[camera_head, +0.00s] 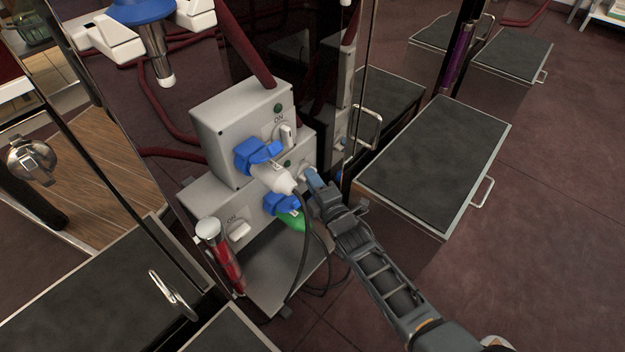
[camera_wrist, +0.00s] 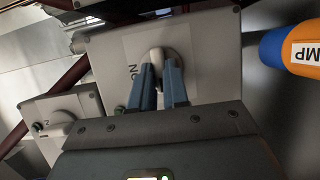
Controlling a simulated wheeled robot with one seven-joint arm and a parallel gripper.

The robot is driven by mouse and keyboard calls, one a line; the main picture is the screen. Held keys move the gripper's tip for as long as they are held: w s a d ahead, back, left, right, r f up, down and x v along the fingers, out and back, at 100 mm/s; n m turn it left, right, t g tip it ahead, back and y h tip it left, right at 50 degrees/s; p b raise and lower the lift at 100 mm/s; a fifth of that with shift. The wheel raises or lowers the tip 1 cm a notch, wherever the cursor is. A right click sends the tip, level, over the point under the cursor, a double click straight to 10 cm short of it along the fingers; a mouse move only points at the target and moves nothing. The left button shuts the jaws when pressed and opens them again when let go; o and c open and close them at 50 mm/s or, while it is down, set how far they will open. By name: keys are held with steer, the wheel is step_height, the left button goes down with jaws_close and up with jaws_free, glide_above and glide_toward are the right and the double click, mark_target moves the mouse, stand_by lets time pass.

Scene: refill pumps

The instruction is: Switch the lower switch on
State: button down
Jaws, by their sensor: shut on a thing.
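The lower switch (camera_wrist: 157,55) is a pale knob on the face of a light grey box (camera_wrist: 210,50). Part of an ON label shows beside it. My gripper (camera_wrist: 160,85) is closed around this knob with its two blue fingers. In the head view my gripper (camera_head: 310,177) reaches the box from the right, and the fingers hide most of the knob. An upper grey box (camera_head: 240,125) carries another switch (camera_head: 286,134) with an ON label and a green light. I cannot tell the held switch's exact position.
Blue plugs (camera_head: 257,152) and a white connector (camera_head: 274,178) with black cables sit left of my gripper. Another switch (camera_head: 239,231) is on the left box, near a red cylinder (camera_head: 226,265). A dark-topped cabinet (camera_head: 435,165) stands right. An orange-and-blue cylinder (camera_wrist: 295,50) is close in the wrist view.

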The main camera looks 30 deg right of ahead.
stand_by(0.4)
steer(key=shift+w+d+r+m+g+y+p, duration=0.15)
steer(key=shift+m+g+y+p, duration=0.65)
steer(key=shift+m+p, duration=1.5)
steer(key=shift+s+d+r+m+g+y+p, duration=0.15)
steer(key=shift+m+g+y+p, duration=0.65)
steer(key=shift+m+p, duration=1.5)
steer(key=shift+w+d+r+m+g+y+p, duration=0.15)
steer(key=shift+m+g+y+p, duration=0.65)
steer(key=shift+m+p, duration=1.45)
steer(key=shift+n+p, duration=0.55)
steer(key=shift+p, duration=0.15)
steer(key=c, duration=1.1)
jaws_free()
steer(key=shift+a, duration=0.1)
